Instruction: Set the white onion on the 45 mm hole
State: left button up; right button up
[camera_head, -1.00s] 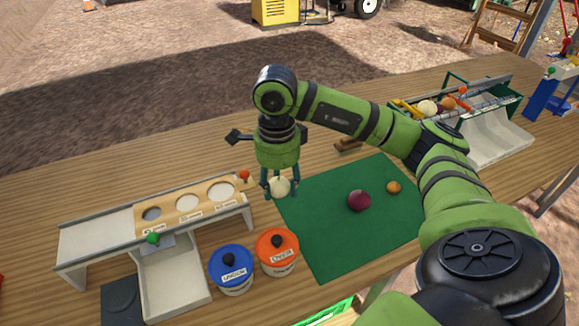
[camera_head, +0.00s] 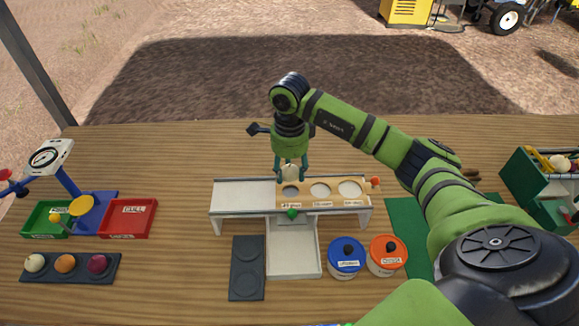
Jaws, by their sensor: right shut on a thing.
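The white onion (camera_head: 290,173) is between the fingers of my right gripper (camera_head: 290,168), which is shut on it. The gripper points down over the left hole of the wooden sizing plate (camera_head: 336,203). That hole (camera_head: 290,190) is the smallest of three and shows just below the onion. Whether the onion touches the plate I cannot tell. The hole's label is too small to read surely. The plate sits on a white bench-like stand (camera_head: 241,196) with a chute below it. My left gripper is not in view.
A blue-lidded tub (camera_head: 346,255) and an orange-lidded tub (camera_head: 387,254) stand right of the chute (camera_head: 292,254). A dark two-recess tray (camera_head: 247,267) lies left of it. Farther left are a red tray (camera_head: 129,217), a green tray (camera_head: 45,217), a scale (camera_head: 82,206) and an onion rack (camera_head: 70,267).

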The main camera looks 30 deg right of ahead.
aim_at(291, 195)
jog(key=shift+s+d+f+b, duration=0.15)
jog(key=shift+f+b, duration=0.15)
jog(key=shift+f, duration=0.6)
notch_tip(291, 195, down, 4)
jog(key=b, duration=0.3)
jog(key=shift+f+b, duration=0.2)
jog(key=shift+b, duration=0.1)
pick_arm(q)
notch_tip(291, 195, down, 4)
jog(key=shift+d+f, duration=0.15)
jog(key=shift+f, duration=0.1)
pick_arm(e)
jog(key=shift+s, duration=0.1)
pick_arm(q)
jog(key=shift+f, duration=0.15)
pick_arm(e)
jog(key=shift+a+f, duration=0.2)
jog(key=shift+f, duration=0.05)
jog(key=o, duration=1.2)
